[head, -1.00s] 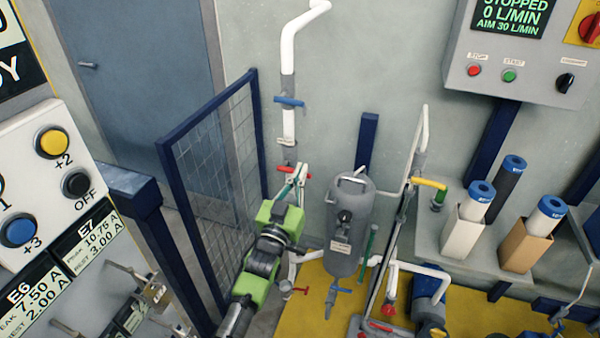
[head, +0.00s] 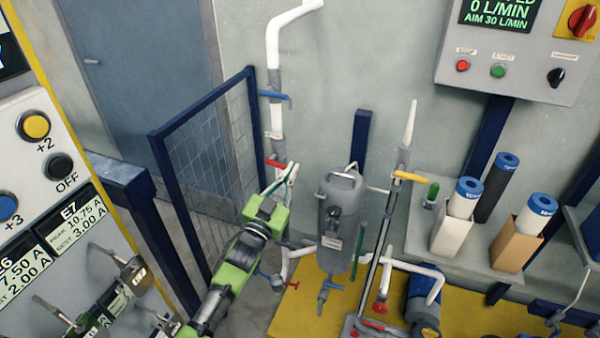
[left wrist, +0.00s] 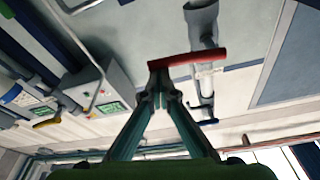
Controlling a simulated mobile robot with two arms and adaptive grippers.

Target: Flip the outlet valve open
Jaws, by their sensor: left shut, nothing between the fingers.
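A red lever handle (head: 275,163) sits on the white vertical pipe (head: 276,120) behind the mesh panel's right edge. It also shows in the left wrist view as a red bar (left wrist: 195,57) across a grey valve body. My left gripper (head: 291,170) is shut and empty, with its tips at the right end of this lever. In the left wrist view the closed fingertips (left wrist: 160,70) are right by one end of the bar; I cannot tell if they touch. A blue lever (head: 275,95) sits higher on the same pipe. The labels are too small to read. My right gripper is not in view.
A grey tank (head: 341,220) stands right of my left arm, with a small blue valve (head: 330,285) below it. A yellow lever (head: 410,176) is further right. A blue-framed mesh panel (head: 205,185) stands close on the left. The control box (head: 520,60) reads 0 L/MIN.

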